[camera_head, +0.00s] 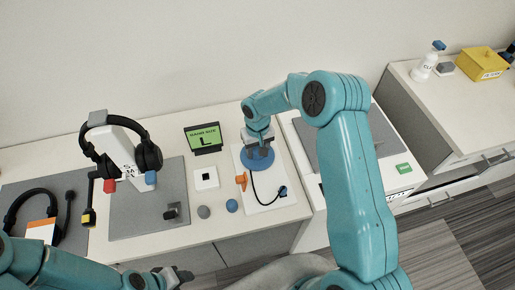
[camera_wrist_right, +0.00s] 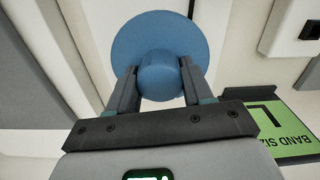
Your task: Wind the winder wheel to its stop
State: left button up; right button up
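The blue winder wheel (camera_head: 258,160) sits on a white board on the middle bench. In the right wrist view the round blue disc (camera_wrist_right: 137,40) has a knob (camera_wrist_right: 160,76) in front of it. My right gripper (camera_wrist_right: 158,85) has one finger on each side of this knob, and both appear to touch it. In the head view my right gripper (camera_head: 260,142) is over the wheel and hides part of it. My left gripper (camera_head: 180,275) is low at the bottom edge, away from the wheel; its finger opening is unclear.
A black cable (camera_head: 262,196) and an orange part (camera_head: 241,180) lie beside the wheel. A green band size sign (camera_head: 203,137) stands to its left. A headset (camera_head: 148,155) hangs on a white stand over a grey mat (camera_head: 125,222). A right bench holds a yellow box (camera_head: 482,64).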

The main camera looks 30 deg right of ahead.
jog(key=shift+f+b, duration=0.15)
jog(key=shift+b, duration=0.45)
jog(key=m+b, duration=0.6)
jog(key=b, duration=0.2)
jog(key=shift+f+m, duration=0.1)
jog(key=shift+m, duration=0.3)
jog(key=shift+m+b, duration=0.9)
jog(key=m+b, duration=0.2)
jog(key=shift+a+m, duration=0.1)
jog(key=shift+m, duration=0.3)
jog(key=m+b, duration=0.2)
jog(key=m, duration=0.1)
jog(key=shift+m, duration=0.3)
jog(key=m+b, duration=0.1)
jog(key=m, duration=0.2)
jog(key=shift+w+r+m+b, duration=0.15)
jog(key=shift+m+b, duration=0.2)
jog(key=shift+m, duration=0.6)
jog(key=shift+s+r+m+b, duration=0.1)
jog(key=shift+m+b, duration=0.25)
jog(key=shift+m, duration=0.6)
